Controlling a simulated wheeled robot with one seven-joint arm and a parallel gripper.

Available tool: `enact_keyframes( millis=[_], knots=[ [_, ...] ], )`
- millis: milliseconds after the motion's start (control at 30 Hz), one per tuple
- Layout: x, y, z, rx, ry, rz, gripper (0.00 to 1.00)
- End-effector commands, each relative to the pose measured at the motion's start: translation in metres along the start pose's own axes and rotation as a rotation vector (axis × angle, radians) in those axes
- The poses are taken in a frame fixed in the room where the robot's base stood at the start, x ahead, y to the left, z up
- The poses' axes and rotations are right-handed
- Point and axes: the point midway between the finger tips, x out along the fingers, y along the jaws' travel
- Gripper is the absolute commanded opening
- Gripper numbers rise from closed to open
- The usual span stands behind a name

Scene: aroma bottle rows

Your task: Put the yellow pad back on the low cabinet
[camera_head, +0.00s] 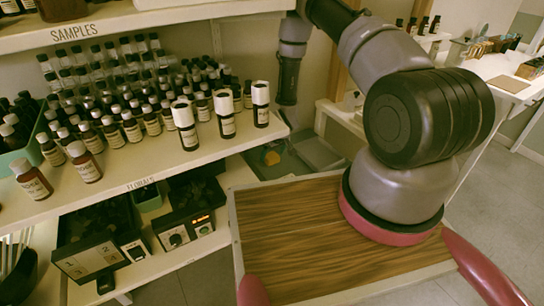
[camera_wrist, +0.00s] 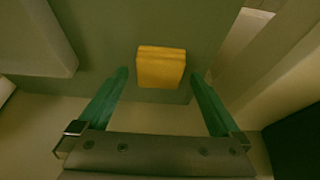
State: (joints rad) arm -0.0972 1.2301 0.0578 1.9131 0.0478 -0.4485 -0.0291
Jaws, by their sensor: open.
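The yellow pad (camera_wrist: 161,67) lies on a flat grey-green surface (camera_wrist: 125,25), close to its near edge in the wrist view. In the head view the pad (camera_head: 271,157) is small, low down beyond the wooden board. My gripper (camera_wrist: 158,74) is open, its two green fingers spread to the left and right of the pad in the picture. Nothing is held between them. In the head view my gripper (camera_head: 288,105) points down above the pad's area, its fingertips hard to make out. I cannot tell whether the grey-green surface is the low cabinet's top.
A shelf unit (camera_head: 205,155) crowded with bottles stands on the left, with white-capped bottles near its right end. A pale grey box shape (camera_head: 318,153) lies right of the pad. The wooden board (camera_head: 300,245) fills the foreground. A counter (camera_head: 500,70) stands at right.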

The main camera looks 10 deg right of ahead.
Motion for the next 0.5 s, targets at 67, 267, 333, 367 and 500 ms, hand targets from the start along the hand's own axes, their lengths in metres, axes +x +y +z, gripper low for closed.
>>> enact_keyframes(
  millis=[67, 267, 333, 367, 500],
  knots=[
    [-0.016, 0.0, -0.001, 0.001, 0.001, 0.001, 1.0],
    [-0.061, 0.0, -0.001, 0.001, 0.002, 0.001, 1.0],
    [-0.075, 0.0, -0.001, 0.001, 0.002, 0.001, 1.0],
    [-0.08, 0.0, 0.0, 0.001, 0.001, 0.0, 1.0],
    [-0.098, 0.0, -0.001, 0.0, 0.001, 0.0, 1.0]
  ],
)
